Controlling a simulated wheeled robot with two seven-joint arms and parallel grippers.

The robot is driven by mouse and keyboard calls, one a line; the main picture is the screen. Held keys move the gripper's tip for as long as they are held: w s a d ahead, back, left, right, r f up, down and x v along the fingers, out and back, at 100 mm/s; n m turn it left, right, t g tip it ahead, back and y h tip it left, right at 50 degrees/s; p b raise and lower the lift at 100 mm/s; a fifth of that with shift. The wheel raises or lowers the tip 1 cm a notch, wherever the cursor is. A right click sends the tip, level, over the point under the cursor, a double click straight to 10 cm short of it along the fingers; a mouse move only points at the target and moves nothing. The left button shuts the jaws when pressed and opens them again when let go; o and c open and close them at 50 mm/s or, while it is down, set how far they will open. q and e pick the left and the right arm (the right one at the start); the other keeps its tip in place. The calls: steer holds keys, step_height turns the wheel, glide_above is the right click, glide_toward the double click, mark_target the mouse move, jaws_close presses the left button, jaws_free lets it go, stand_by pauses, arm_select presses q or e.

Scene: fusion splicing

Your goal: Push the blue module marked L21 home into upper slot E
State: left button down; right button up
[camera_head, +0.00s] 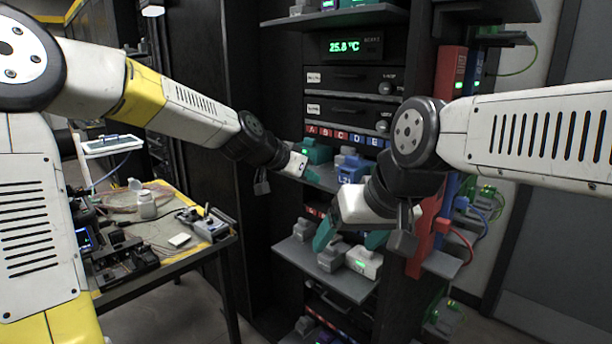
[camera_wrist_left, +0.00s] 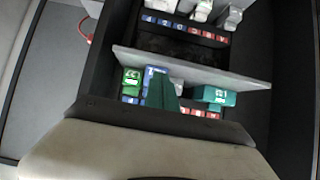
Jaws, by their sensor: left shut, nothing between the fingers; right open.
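A blue module (camera_head: 350,168), partly covered by my right arm, sits on the upper shelf below the lettered slot strip (camera_head: 345,136). In the left wrist view a blue module (camera_wrist_left: 155,72) with a pale label stands behind the teal finger of my left gripper (camera_wrist_left: 165,92); contact cannot be told. My left gripper (camera_head: 311,176) is shut and empty at the shelf's left part. My right gripper (camera_head: 350,240) is open, lower, in front of the lower shelf. Slot E's opening is largely hidden by my right arm.
A teal module (camera_head: 317,151) is on the upper shelf's left; a green module (camera_wrist_left: 131,80) is near the blue one. Grey and white modules (camera_head: 363,262) stand on the lower shelf (camera_head: 322,279). A red upright unit (camera_head: 450,75) borders the rack's right. A cluttered workbench (camera_head: 170,258) stands left.

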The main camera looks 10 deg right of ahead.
mark_target(348, 167)
arm_select(q)
steer(key=shift+w+d+f, duration=0.5)
steer(key=shift+w+d, duration=1.5)
steer(key=shift+d, duration=0.55)
steer(key=shift+w+d+f, duration=0.45)
steer(key=shift+w+d, duration=1.6)
steer(key=shift+d, duration=0.55)
steer(key=shift+w+d+f, duration=0.5)
steer(key=shift+w+d, duration=1.5)
steer(key=shift+d, duration=0.55)
steer(key=shift+s+a, duration=0.35)
steer(key=shift+a, duration=0.25)
steer(key=s+a, duration=0.4)
steer(key=a, duration=0.1)
steer(key=shift+s+a, duration=0.1)
